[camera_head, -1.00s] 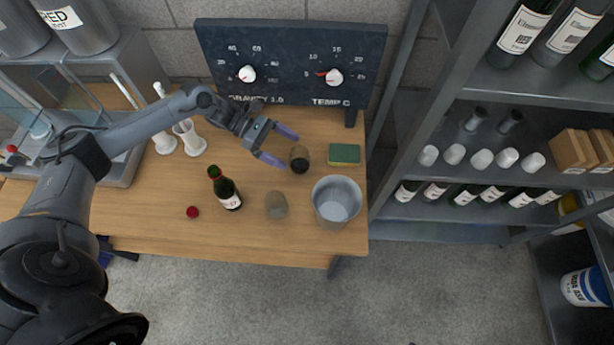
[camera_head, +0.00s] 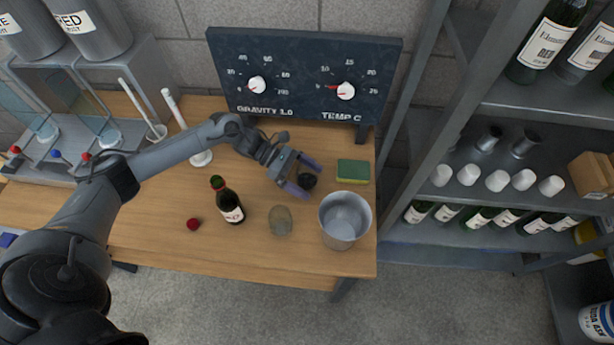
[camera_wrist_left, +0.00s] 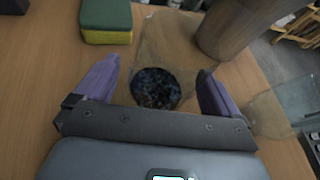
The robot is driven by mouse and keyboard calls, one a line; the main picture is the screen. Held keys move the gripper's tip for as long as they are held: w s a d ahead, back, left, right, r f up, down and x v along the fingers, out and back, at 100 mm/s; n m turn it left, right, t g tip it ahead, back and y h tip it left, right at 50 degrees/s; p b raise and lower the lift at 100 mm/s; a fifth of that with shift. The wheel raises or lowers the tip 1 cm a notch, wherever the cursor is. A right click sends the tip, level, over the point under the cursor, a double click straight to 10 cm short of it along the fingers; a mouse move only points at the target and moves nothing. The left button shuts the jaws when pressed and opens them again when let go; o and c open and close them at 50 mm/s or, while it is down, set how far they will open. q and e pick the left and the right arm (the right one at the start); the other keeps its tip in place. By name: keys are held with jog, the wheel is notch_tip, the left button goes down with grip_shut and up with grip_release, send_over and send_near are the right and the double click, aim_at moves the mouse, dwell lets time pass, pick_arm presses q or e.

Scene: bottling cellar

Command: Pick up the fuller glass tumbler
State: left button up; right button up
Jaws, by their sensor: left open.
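The fuller tumbler (camera_head: 307,182) is glass with dark liquid in it and stands on the wooden table. In the left wrist view this tumbler (camera_wrist_left: 155,88) shows between the two purple fingers. My left gripper (camera_head: 310,179) is open, with its fingers on either side of the tumbler; I cannot tell whether they touch it. A second glass tumbler (camera_head: 281,220) looks nearly empty and stands nearer the front edge. It also shows as clear glass at the right of the left wrist view (camera_wrist_left: 283,108). My right gripper is not in view.
A grey metal bucket (camera_head: 345,222) stands right of the tumblers. A green and yellow sponge (camera_head: 353,171) lies behind it. A dark wine bottle (camera_head: 229,203) and a small red object (camera_head: 193,224) are to the left. The gauge board (camera_head: 304,78) stands at the back.

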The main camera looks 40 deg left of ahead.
pick_arm(q)
jog(key=c, duration=1.2)
jog(key=shift+o, duration=0.2)
jog(key=shift+r, duration=0.2)
